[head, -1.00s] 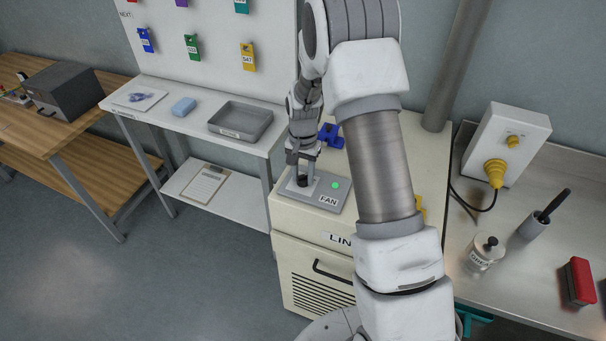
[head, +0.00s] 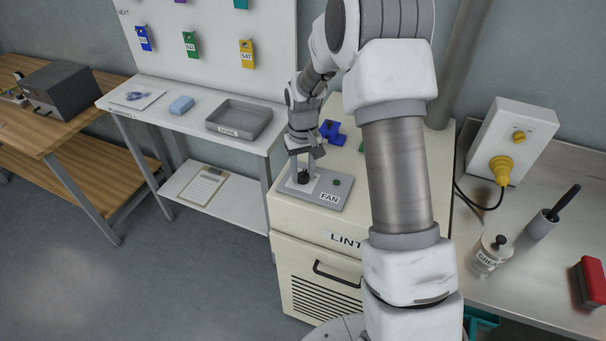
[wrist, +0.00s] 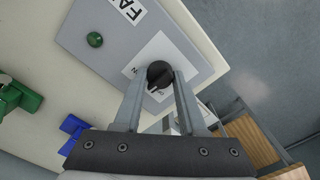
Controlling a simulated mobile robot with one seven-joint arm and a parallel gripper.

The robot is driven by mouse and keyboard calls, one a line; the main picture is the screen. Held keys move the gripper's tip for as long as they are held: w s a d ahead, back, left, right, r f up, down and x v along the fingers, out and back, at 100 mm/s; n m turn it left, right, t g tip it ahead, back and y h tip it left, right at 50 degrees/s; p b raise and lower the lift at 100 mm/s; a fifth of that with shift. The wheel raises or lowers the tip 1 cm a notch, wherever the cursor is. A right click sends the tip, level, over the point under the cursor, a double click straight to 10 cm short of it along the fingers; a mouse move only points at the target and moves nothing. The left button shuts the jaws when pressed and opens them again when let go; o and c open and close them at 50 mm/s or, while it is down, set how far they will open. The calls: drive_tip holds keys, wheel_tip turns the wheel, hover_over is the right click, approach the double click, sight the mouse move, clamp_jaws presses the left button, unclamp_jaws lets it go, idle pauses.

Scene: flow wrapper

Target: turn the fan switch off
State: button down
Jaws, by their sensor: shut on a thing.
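The fan switch is a black rotary knob (wrist: 160,74) on a white plate, mounted on a grey panel (head: 325,197) labelled FAN on top of the cream cabinet. It also shows in the head view (head: 304,177). My gripper (wrist: 158,78) reaches down from above and is shut on the knob, with one finger on each side. The round green indicator lamp (wrist: 95,40) next to the knob looks dark; it shows in the head view too (head: 336,183). The lettering around the knob is partly hidden by the fingers.
A blue object (head: 331,130) stands on the cabinet behind my gripper. A grey tray (head: 240,120) lies on the white table to the left. A socket box with a yellow plug (head: 499,168) and a labelled jar (head: 491,256) stand on the right bench.

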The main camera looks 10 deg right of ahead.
sight(303, 172)
drive_tip(key=n+b, duration=0.1)
drive_tip(key=n, duration=0.4)
drive_tip(key=shift+n, duration=2.5)
drive_tip(key=shift+c, duration=2.4)
unclamp_jaws()
wheel_tip(303, 172, up, 18)
drive_tip(key=shift+f, duration=0.25)
